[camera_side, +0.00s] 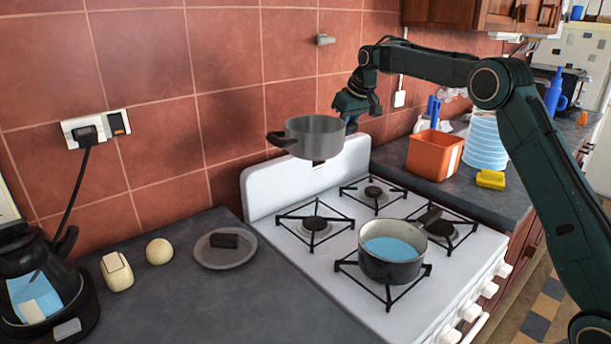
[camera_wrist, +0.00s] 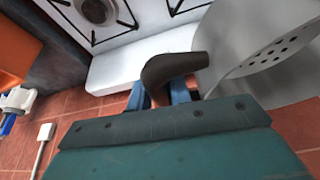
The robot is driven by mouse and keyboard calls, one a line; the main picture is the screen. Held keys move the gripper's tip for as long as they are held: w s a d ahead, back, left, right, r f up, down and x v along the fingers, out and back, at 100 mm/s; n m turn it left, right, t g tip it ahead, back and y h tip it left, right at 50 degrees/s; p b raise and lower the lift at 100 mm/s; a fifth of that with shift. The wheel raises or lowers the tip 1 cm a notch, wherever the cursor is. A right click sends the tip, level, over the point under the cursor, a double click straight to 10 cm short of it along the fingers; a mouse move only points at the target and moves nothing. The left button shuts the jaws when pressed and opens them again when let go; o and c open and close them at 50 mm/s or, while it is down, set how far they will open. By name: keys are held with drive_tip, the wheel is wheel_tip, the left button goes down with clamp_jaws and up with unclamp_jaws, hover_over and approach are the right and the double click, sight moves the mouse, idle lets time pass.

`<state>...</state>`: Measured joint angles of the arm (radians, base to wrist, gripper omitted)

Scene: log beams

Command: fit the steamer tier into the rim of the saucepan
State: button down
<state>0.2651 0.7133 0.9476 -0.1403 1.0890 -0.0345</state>
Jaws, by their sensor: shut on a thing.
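The steamer tier (camera_side: 313,135) is a grey round pot with two dark loop handles, held in the air above the back left of the stove, roughly level. My gripper (camera_side: 348,118) is on its right side, shut on one handle. In the wrist view my gripper's blue fingers (camera_wrist: 168,97) sit either side of the dark handle (camera_wrist: 172,67), and the tier's perforated bottom (camera_wrist: 275,60) shows at the right. The saucepan (camera_side: 390,268) stands on the front left burner with blue liquid inside. Its long handle (camera_side: 429,216) points to the back right. The tier is well apart from the saucepan.
The white stove (camera_side: 290,232) has several black pan supports; the other burners are empty. An orange bin (camera_side: 434,154) and stacked bowls (camera_side: 485,140) stand right.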

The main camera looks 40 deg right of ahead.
drive_tip(key=s+d+f, duration=0.2)
drive_tip(key=s+d, duration=0.1)
drive_tip(key=s, duration=0.7)
hover_over(418, 218)
wheel_tip(418, 218, down, 4)
drive_tip(key=f, duration=0.1)
drive_tip(key=shift+r+n, duration=0.25)
drive_tip(key=shift+n, duration=0.15)
drive_tip(key=shift+w+f, duration=0.1)
drive_tip(key=shift+f, duration=3.35)
drive_tip(key=c, duration=0.6)
unclamp_jaws()
drive_tip(key=shift+c, duration=0.2)
drive_tip(key=shift+r, duration=0.15)
drive_tip(key=v, duration=0.9)
drive_tip(key=shift+r, duration=0.3)
